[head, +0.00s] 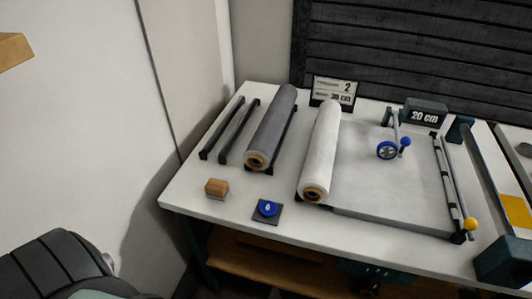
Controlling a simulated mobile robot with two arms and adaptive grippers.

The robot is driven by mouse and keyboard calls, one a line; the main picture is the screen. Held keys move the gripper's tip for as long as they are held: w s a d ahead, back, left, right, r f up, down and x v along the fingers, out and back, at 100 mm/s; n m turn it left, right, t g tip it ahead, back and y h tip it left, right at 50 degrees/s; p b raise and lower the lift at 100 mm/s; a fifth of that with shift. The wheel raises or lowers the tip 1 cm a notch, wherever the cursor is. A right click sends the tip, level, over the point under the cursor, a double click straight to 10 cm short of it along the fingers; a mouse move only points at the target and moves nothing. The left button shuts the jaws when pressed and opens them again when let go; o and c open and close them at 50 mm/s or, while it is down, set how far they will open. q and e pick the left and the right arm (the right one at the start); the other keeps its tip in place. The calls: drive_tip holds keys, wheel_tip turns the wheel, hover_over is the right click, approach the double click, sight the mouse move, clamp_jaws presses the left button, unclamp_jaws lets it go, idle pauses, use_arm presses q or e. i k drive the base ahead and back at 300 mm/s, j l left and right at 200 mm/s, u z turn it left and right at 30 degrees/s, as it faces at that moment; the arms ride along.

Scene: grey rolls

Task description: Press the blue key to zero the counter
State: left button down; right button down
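The blue key (267,208) is a round blue button with a small white mark. It sits on a dark square base (265,218) near the front edge of the white table. The counter (425,113) is a dark box at the back right of the table, and its face reads "20 cm". Neither of my grippers is in view, and nothing touches the key.
A wooden block (216,188) lies left of the key. A grey roll (272,125) and a white roll (322,150) rest behind it. A blue measuring wheel (387,150) stands over the sheet. A sign (334,90) stands at the back. The table's front-left corner (177,198) is clear.

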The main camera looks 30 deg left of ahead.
sight(268, 208)
drive_tip(key=u, duration=0.95)
